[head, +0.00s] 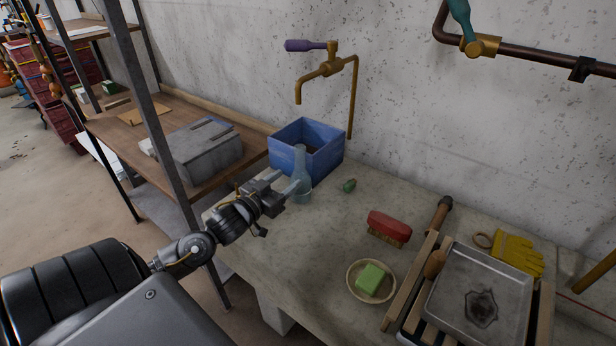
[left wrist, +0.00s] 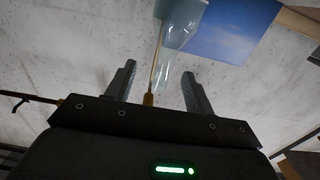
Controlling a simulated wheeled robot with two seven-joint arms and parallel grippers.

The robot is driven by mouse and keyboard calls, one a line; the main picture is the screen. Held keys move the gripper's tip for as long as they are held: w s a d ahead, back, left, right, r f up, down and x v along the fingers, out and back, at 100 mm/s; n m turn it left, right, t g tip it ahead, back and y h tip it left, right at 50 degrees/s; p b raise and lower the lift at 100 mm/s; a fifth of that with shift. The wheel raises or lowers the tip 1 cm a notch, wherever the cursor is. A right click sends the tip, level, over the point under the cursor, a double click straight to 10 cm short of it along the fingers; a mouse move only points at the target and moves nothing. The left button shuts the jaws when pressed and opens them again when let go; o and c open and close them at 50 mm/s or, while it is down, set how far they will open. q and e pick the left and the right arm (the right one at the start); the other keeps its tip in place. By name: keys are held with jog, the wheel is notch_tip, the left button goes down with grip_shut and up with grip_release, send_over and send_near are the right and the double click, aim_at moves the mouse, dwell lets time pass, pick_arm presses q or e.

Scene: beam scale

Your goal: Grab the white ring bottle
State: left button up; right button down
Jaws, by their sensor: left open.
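A pale, translucent bottle (head: 301,172) with a narrow neck and wider base stands upright on the worktop, in front of the blue box. No white ring can be made out on it. It also shows in the left wrist view (left wrist: 182,22), beyond the fingertips and cut off by the top edge. My left gripper (head: 288,186) is open at the bottle's left side. In the left wrist view its two fingers (left wrist: 158,78) are spread with nothing held between them. Whether a finger touches the bottle cannot be told. My right gripper is not in view.
The blue box (head: 322,161) stands close behind the bottle, below a brass tap (head: 328,68). A small green object (head: 349,185), a red brush (head: 388,228) and a soap dish (head: 353,290) lie to the right. A metal shelf post (head: 150,115) rises left of my arm.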

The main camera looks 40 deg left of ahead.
aim_at(304, 163)
pick_arm(q)
jog(key=shift+w+a+r, duration=0.15)
jog(key=shift+w, duration=0.3)
jog(key=shift+w+a+r, duration=0.1)
jog(key=shift+w+r, duration=0.05)
jog(key=shift+w, duration=0.3)
jog(key=w, duration=0.3)
jog(key=shift+a+f+p, duration=0.1)
jog(key=shift+f+p, duration=0.15)
jog(key=shift+p, duration=0.15)
jog(key=shift+w+r, duration=0.15)
jog(key=shift+w, duration=0.2)
jog(key=w, duration=0.2)
jog(key=w+p, duration=0.1)
jog(key=w, duration=0.1)
jog(key=shift+w+a, duration=0.2)
jog(key=shift+w, duration=0.05)
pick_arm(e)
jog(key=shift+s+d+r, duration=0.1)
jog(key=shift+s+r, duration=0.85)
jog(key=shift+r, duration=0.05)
pick_arm(q)
grip_shut()
